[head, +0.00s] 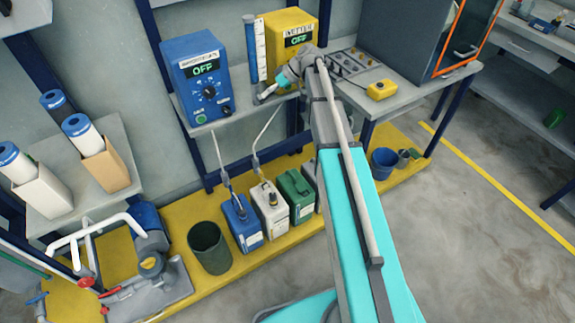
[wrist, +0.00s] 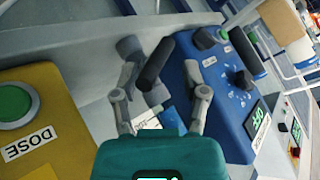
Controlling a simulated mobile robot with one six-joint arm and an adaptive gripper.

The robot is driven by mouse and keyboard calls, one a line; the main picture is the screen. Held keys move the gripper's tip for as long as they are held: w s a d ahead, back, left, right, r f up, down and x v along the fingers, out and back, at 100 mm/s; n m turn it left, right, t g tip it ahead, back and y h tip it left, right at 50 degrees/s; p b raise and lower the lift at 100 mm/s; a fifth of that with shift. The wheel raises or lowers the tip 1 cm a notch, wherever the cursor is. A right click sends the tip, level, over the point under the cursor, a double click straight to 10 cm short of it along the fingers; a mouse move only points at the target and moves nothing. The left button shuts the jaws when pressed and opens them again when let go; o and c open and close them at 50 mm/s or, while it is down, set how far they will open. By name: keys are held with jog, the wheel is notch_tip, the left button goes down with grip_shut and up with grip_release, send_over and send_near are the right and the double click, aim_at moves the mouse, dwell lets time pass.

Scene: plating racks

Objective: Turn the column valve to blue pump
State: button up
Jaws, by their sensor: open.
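The blue pump (head: 203,80) stands on the shelf with its display reading OFF, and its panel also shows in the wrist view (wrist: 222,98). A clear column with blue in it (head: 255,50) stands between it and the yellow pump (head: 284,30). My gripper (head: 268,92) is low in front of the column's foot. In the wrist view my gripper (wrist: 160,60) is open, its fingers on either side of a dark cylindrical handle (wrist: 155,65), which looks like the column valve's. I cannot tell whether they touch it. The valve body is mostly hidden.
The yellow pump's green DOSE button (wrist: 14,103) is left of my gripper in the wrist view. Blue, white and green canisters (head: 270,208) stand below on the yellow platform (head: 235,280). A switch panel (head: 355,63) lies to the right.

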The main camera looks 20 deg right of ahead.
jog(key=h+p, duration=0.1)
jog(key=a+r+h+p, duration=0.1)
jog(key=p, duration=0.1)
jog(key=shift+s+t+h, duration=0.15)
jog(key=shift+t+h, duration=0.15)
jog(key=shift+s+a+r+n+t+h+p, duration=0.15)
jog(key=shift+a+n+h+p, duration=0.1)
jog(key=shift+h+p, duration=0.35)
jog(key=shift+w+a+f+n+t+h+p, duration=0.15)
jog(key=shift+n+h+p, duration=0.2)
jog(key=shift+h, duration=0.45)
jog(key=shift+s+r+p, duration=0.15)
jog(key=shift+r+p, duration=0.15)
jog(key=shift+p, duration=0.05)
jog(key=p+v, duration=1.2)
jog(key=v, duration=0.1)
jog(key=s+a+f+m+g+h+b, duration=0.1)
jog(key=s+f+m+b, duration=0.3)
jog(key=s+f+b, duration=0.6)
jog(key=s+a+f+m+g+h+b, duration=0.1)
jog(key=s+f+m+b, duration=0.4)
jog(key=s+f+b, duration=0.6)
jog(key=shift+s+a+f+m+g+h, duration=0.3)
jog(key=shift+s+a+f+h, duration=0.6)
jog(key=shift+s, duration=0.55)
jog(key=shift+c, duration=0.2)
